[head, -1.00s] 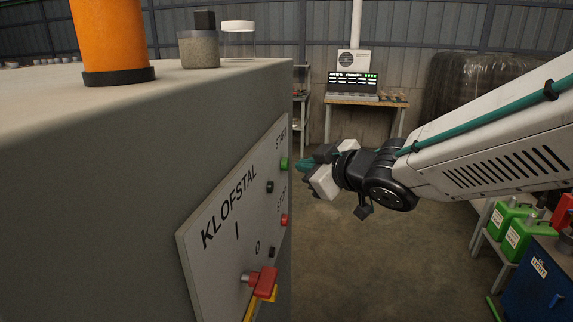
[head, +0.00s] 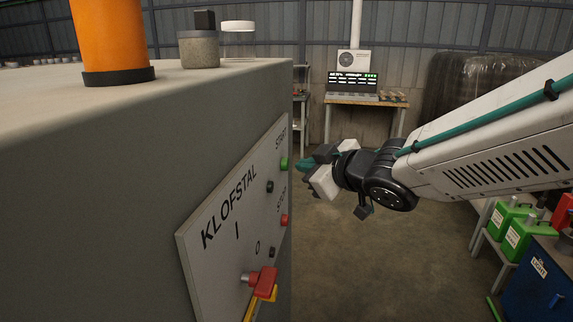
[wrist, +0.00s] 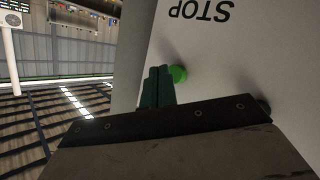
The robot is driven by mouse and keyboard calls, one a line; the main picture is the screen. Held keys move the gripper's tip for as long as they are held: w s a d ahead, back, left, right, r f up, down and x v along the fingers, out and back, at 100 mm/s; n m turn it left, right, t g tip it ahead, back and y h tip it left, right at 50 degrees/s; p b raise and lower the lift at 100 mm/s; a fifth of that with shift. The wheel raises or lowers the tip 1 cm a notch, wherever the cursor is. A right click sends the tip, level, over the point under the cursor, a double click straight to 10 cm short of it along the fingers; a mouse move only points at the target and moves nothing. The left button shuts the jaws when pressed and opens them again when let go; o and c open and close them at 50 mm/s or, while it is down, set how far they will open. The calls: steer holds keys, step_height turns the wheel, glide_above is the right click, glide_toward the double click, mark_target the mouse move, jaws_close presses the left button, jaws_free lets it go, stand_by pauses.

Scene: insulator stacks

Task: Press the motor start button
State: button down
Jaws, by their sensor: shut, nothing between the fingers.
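The control panel (head: 215,240) is a pale plate marked KLOFSTAL on the side of the large grey cabinet. The green start button (head: 284,163) sits near its upper right edge, beside the word START. The red stop button (head: 284,220) is lower down. My gripper (head: 301,165) is just to the right of the green button, its teal fingers shut and empty, pointing at the panel. In the wrist view the shut fingers (wrist: 157,86) stand right beside the green button (wrist: 178,73), partly overlapping its edge. I cannot tell whether they touch it.
A red rotary switch (head: 265,281) juts from the panel's lower part. An orange cylinder (head: 108,40) and a grey jar (head: 199,50) stand on the cabinet top. The middle floor is clear.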

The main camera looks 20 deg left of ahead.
steer(key=shift+a, duration=0.15)
steer(key=shift+a, duration=0.25)
steer(key=shift+s+a, duration=0.2)
steer(key=shift+a, duration=0.3)
stand_by(0.9)
stand_by(0.4)
steer(key=shift+w+d, duration=0.25)
steer(key=shift+d, duration=0.65)
steer(key=shift+w+d, duration=0.2)
steer(key=shift+d, duration=0.6)
steer(key=shift+w+d, duration=0.2)
steer(key=shift+d, duration=0.65)
steer(key=shift+w+d, duration=0.2)
steer(key=shift+d, duration=0.6)
